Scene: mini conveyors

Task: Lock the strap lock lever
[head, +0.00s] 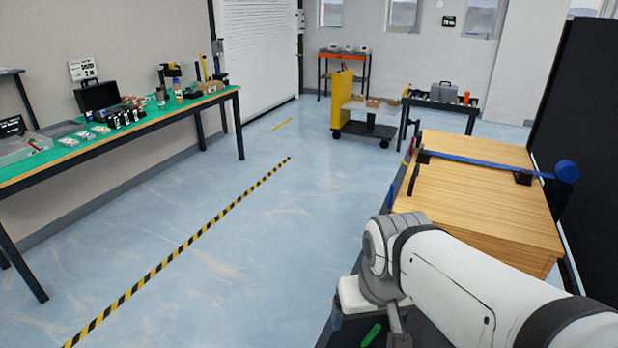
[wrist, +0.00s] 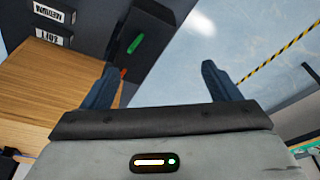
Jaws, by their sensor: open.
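A blue strap (head: 475,162) runs across the top of a wooden crate or table (head: 480,205) at right in the head view. It passes dark blocks at its left (head: 424,156) and right (head: 523,178), and a blue roll (head: 567,171) sits at its right end. I cannot tell which part is the lock lever. A green handle-like piece (wrist: 135,43) on a dark body shows in the wrist view, with a small red piece below it. My gripper (wrist: 160,74) is open and empty, its two blue fingers apart; the arm mostly hides it in the head view.
Dark labelled panels (wrist: 53,22) and a wood surface (wrist: 40,85) lie at left in the wrist view. A green-topped bench (head: 120,130) with tools stands at left in the head view. A yellow cart (head: 343,100) stands behind. The striped floor between is clear.

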